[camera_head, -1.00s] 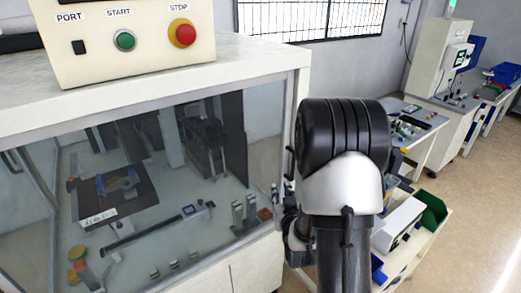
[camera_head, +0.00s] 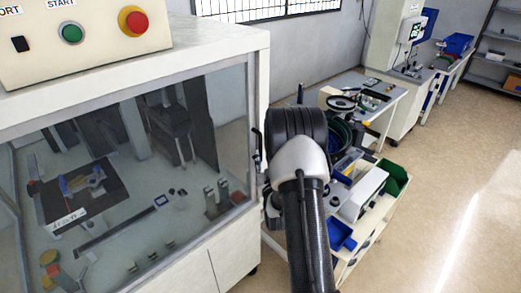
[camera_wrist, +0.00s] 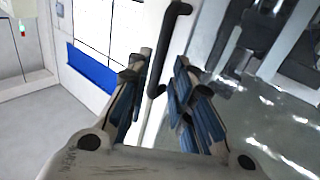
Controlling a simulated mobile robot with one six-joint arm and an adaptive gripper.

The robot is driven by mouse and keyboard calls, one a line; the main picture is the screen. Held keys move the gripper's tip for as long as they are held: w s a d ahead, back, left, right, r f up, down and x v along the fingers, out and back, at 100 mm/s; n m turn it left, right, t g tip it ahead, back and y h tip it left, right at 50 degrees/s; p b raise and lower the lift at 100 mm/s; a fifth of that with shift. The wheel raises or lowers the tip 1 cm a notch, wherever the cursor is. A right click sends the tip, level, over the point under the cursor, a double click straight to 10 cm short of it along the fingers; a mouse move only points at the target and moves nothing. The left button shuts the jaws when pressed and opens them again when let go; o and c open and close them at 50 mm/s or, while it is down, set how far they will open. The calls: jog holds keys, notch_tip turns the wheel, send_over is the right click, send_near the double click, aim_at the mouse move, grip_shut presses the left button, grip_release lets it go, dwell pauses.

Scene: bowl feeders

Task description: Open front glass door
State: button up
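The front glass door (camera_head: 130,190) of the white machine shows at the left in the head view and looks shut. Its dark bar handle (camera_head: 257,148) is at the door's right edge, just left of my arm. In the wrist view the black handle (camera_wrist: 172,40) runs upright, its lower end at the gap between the fingers. My gripper (camera_wrist: 158,72) is open, with blue-padded fingers on either side of that end. I cannot tell whether they touch it. In the head view my gripper is mostly hidden behind my arm.
A control panel (camera_head: 80,40) with green and red buttons sits on top of the machine. A cart (camera_head: 375,230) with blue and green bins stands right of my arm. A workbench (camera_head: 375,100) is behind it. Open floor (camera_head: 455,200) lies at the right.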

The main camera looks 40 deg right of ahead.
aim_at(261, 150)
jog(key=x, duration=0.6)
jog(key=shift+w+d, duration=0.15)
jog(key=shift+w, duration=0.15)
grip_shut()
